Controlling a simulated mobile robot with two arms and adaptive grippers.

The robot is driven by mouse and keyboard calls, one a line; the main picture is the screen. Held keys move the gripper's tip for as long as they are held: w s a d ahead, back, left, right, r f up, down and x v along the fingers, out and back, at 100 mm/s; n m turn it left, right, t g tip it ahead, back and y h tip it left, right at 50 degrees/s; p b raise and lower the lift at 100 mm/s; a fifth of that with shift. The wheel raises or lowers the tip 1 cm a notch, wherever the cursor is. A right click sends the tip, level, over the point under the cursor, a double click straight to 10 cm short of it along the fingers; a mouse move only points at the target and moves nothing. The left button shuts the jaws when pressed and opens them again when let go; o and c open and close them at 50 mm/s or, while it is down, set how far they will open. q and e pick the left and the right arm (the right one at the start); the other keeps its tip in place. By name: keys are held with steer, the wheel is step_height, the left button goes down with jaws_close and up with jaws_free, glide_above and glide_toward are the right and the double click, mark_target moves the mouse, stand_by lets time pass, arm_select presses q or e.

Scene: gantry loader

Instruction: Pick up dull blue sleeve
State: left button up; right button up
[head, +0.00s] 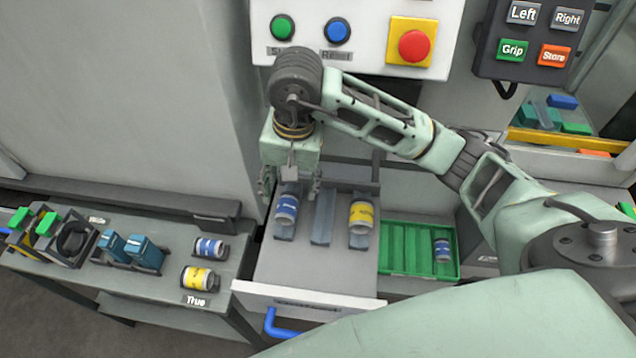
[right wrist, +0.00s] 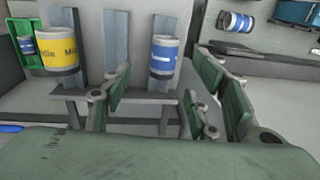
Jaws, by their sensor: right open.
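A blue sleeve with a white band (head: 286,211) stands in the left holder of the open drawer (head: 315,267). It also shows in the right wrist view (right wrist: 164,56). A second blue sleeve (head: 209,248) lies on the left side table, and a smaller one (head: 442,250) is in the green tray. I cannot tell which is the dull one. My right gripper (head: 290,186) is open and empty, pointing down just behind and above the drawer's blue sleeve. In the right wrist view its fingers (right wrist: 165,98) are apart, with that sleeve beyond them. My left gripper is not in view.
A yellow sleeve (head: 361,217) stands in the drawer's right holder; the middle holder is empty. Another yellow sleeve (head: 199,279) lies on the side table (head: 175,312). The green tray (head: 405,272) is right of the drawer. A button panel (head: 366,68) is behind my right arm.

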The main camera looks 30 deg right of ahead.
mark_target(287, 204)
steer(key=f, duration=0.1)
steer(key=a+f+p, duration=0.1)
steer(key=f, duration=0.1)
steer(key=shift+w+a+f+p, duration=0.2)
steer(key=shift+w+f+p, duration=0.05)
steer(key=shift+p, duration=0.1)
step_height(287, 204, down, 4)
steer(key=shift+w+d+r+p, duration=0.1)
steer(key=shift+d+p, duration=0.05)
steer(key=shift+p, duration=0.55)
steer(key=c, duration=0.4)
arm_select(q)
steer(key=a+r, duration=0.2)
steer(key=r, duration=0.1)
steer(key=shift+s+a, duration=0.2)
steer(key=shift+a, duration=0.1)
arm_select(e)
jaws_close()
